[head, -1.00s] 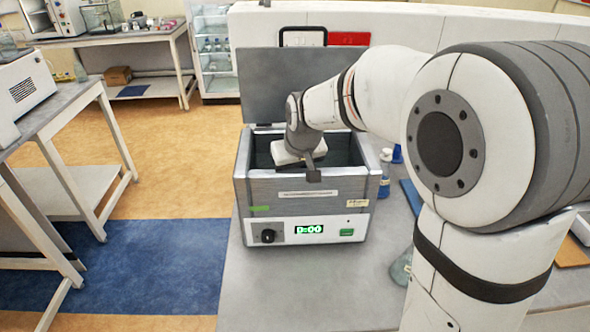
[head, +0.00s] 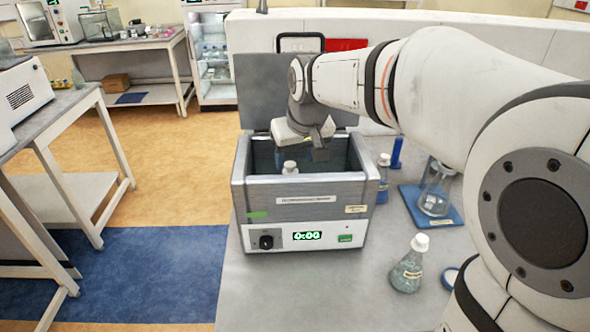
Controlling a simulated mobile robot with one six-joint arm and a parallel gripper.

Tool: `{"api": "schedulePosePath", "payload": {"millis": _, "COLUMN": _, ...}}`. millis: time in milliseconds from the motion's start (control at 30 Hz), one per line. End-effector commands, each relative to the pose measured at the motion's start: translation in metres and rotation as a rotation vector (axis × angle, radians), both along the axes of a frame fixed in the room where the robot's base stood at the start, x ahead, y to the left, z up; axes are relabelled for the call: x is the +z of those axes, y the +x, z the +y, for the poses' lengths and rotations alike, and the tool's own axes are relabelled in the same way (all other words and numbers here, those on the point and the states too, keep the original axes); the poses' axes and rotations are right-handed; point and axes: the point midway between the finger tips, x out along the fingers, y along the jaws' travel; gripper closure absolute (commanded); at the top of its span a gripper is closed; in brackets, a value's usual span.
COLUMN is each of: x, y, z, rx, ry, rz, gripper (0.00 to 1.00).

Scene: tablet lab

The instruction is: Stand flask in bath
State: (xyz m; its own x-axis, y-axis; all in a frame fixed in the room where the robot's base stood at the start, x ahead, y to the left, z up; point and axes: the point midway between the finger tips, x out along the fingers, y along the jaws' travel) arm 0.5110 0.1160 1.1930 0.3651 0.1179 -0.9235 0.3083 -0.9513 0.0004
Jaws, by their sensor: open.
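The water bath (head: 305,207) is a grey box with its lid open at the back and a display reading 0:00. A white-capped vessel (head: 289,168), likely the flask, stands upright inside it; the front wall hides its body. My gripper (head: 299,154) is above the bath opening, open, over and just behind the white cap, apart from it as far as I can see. Another white-capped flask (head: 407,270) with greenish contents stands on the bench at the right.
A clear glass flask (head: 436,193) stands on a blue mat (head: 441,218) right of the bath. A blue-labelled bottle (head: 383,178) and a blue cylinder (head: 397,152) stand close to the bath's right side.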

Motion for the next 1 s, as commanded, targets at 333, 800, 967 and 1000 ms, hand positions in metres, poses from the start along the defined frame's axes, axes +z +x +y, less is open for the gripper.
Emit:
{"api": "schedulePosePath", "payload": {"millis": 333, "x": 0.029, "y": -0.024, "z": -0.013, "rx": -0.018, "ry": -0.002, "rz": 0.007, "gripper": 0.45}}
{"api": "schedulePosePath", "payload": {"millis": 800, "x": -0.067, "y": -0.197, "z": -0.108, "rx": -0.297, "ry": -0.019, "rz": 0.110, "gripper": 0.45}}
{"api": "schedulePosePath", "payload": {"millis": 967, "x": -0.077, "y": -0.211, "z": -0.118, "rx": -0.321, "ry": -0.020, "rz": 0.122, "gripper": 0.45}}
{"api": "schedulePosePath", "payload": {"millis": 1000, "x": -0.078, "y": -0.211, "z": -0.118, "rx": -0.321, "ry": -0.020, "rz": 0.122, "gripper": 0.45}}
